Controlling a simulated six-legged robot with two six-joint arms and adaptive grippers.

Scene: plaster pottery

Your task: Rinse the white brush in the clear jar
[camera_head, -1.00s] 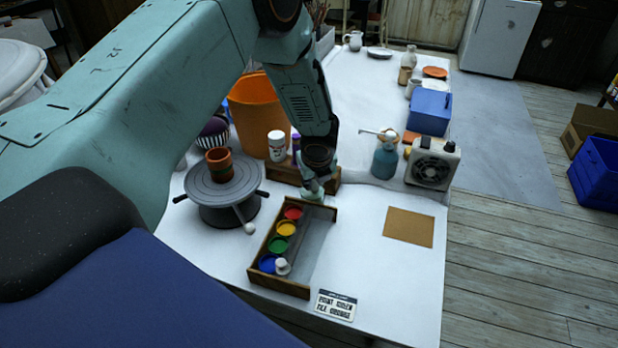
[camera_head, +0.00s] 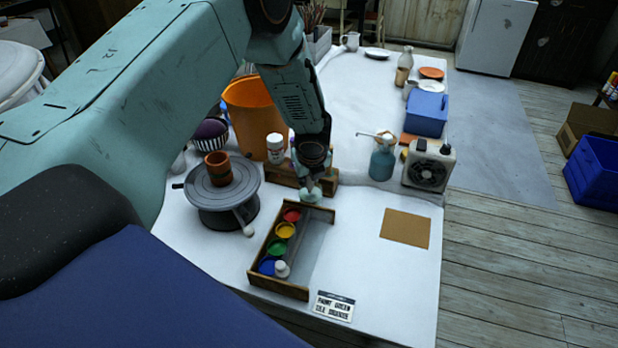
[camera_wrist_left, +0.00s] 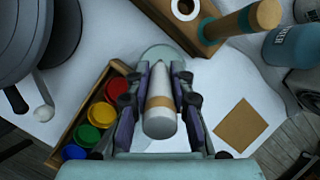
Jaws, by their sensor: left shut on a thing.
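My left gripper (camera_head: 311,184) points down just behind the paint box, with its fingers shut on the white brush. In the left wrist view, the white brush (camera_wrist_left: 160,118) has a tan band and sits between both fingers (camera_wrist_left: 158,90). Its far end points at the clear jar (camera_wrist_left: 162,53), a pale greenish round shape. In the head view, the clear jar (camera_head: 311,197) is directly under my gripper, which partly covers it. I cannot tell whether the brush tip is inside the jar or above it. My right gripper is not in view.
The paint box (camera_head: 319,245) holds red, yellow, green and blue pots in front of the jar. A wooden rack (camera_head: 283,175) stands close behind. A turntable (camera_head: 220,187) with a terracotta pot is left. A teal bottle (camera_head: 382,160) and a tile (camera_head: 405,228) are right.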

